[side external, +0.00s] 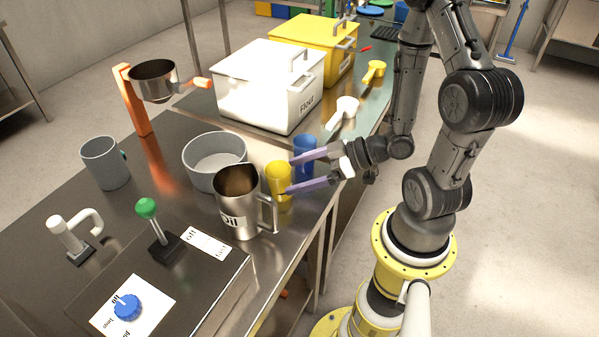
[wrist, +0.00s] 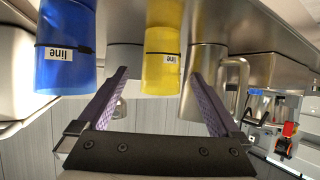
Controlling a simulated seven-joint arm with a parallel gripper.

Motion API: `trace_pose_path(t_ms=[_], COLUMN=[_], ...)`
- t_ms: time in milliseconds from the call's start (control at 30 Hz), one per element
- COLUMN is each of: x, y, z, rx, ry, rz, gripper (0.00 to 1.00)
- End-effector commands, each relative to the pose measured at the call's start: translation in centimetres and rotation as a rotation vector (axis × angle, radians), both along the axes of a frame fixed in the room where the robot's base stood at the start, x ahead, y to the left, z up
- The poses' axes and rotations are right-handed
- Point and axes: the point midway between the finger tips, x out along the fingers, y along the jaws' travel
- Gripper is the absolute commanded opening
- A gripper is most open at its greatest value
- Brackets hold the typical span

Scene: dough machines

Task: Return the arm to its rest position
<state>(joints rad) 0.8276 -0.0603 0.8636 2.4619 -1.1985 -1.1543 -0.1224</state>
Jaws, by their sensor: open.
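My gripper (side external: 290,175) is open at the table's right edge, with its two purple fingers pointing left at the yellow cup (side external: 277,182). In the wrist view my gripper (wrist: 158,75) has the yellow cup (wrist: 162,40) in line with the gap between its fingertips. The cup stands upright on the table, and no grip on it shows. I cannot tell whether the tips reach around its sides. My arm is bent and reaches in from the right.
A blue cup (side external: 306,152) and the steel oil jug (side external: 238,205) flank the yellow cup closely. A grey bowl (side external: 214,165) stands behind. The white flour box (side external: 270,90) and a white scoop (side external: 343,112) are farther back. Floor right of my arm is clear.

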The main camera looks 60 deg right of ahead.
Motion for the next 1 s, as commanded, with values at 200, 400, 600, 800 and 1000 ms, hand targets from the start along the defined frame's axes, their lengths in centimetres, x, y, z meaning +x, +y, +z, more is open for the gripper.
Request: trace_pose_path(t_ms=[200,400,600,800,1000], x=[0.0,-0.1,-0.6,0.7,0.7], y=[0.0,-0.3,-1.9,-7.0,-10.0], z=[0.0,0.8,2.9,5.5,9.6], rx=[0.000,-0.081,-0.392,-0.671,-0.717], ry=[0.000,-0.025,-0.067,0.060,0.183], rz=[0.000,0.035,0.136,0.013,-0.221], gripper=[1.00,1.00,1.00,1.00,1.00])
